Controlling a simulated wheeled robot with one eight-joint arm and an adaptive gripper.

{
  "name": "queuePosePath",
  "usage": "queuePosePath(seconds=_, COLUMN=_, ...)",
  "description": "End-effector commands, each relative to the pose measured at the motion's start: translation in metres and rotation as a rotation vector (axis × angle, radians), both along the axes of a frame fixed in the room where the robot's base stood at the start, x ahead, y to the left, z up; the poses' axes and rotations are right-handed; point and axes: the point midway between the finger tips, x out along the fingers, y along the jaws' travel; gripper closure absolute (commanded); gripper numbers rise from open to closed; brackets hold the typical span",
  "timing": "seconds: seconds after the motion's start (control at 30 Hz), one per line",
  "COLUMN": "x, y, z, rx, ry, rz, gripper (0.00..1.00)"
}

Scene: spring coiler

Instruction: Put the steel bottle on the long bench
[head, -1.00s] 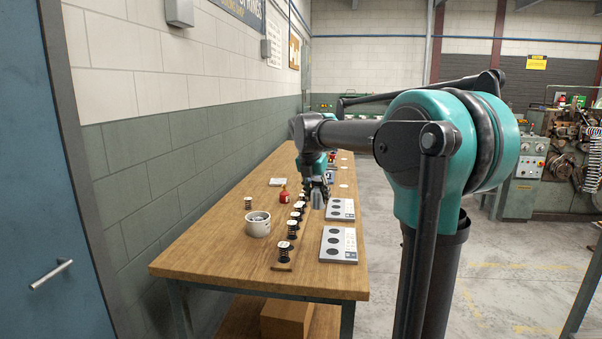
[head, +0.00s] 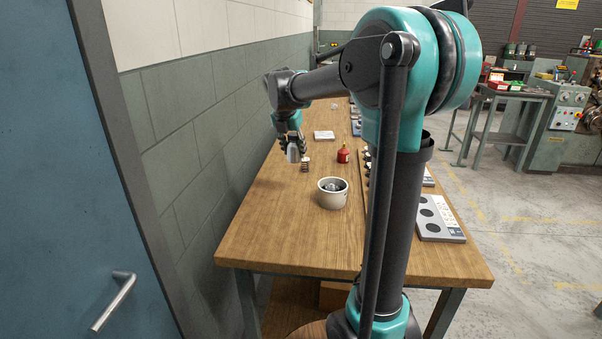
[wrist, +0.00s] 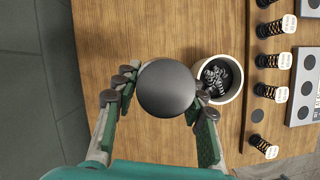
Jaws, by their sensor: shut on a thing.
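The steel bottle (head: 293,155) is in my gripper (head: 290,144), over the left part of the long wooden bench (head: 270,240), near the wall. In the wrist view, its dark round end (wrist: 166,88) lies between the fingers of my gripper (wrist: 162,97), which are shut on its sides. The bench top (wrist: 150,30) shows around and beneath it. The bottle's lower part looks close to the bench top, but I cannot tell whether it touches.
A row of springs (wrist: 270,60) and a grey board with dark discs (head: 438,220) lie to the right. The bench's near left corner is clear.

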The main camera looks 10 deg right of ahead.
Motion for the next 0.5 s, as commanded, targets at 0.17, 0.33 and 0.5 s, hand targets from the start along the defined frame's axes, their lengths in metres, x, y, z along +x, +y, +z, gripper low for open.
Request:
queuePosePath(seconds=0.17, x=0.000, y=0.000, z=-0.045, rx=0.000, ry=0.000, rz=0.000, gripper=1.00)
queuePosePath(seconds=0.33, x=0.000, y=0.000, z=-0.082, rx=0.000, ry=0.000, rz=0.000, gripper=1.00)
queuePosePath(seconds=0.5, x=0.000, y=0.000, z=-0.103, rx=0.000, ry=0.000, rz=0.000, gripper=1.00)
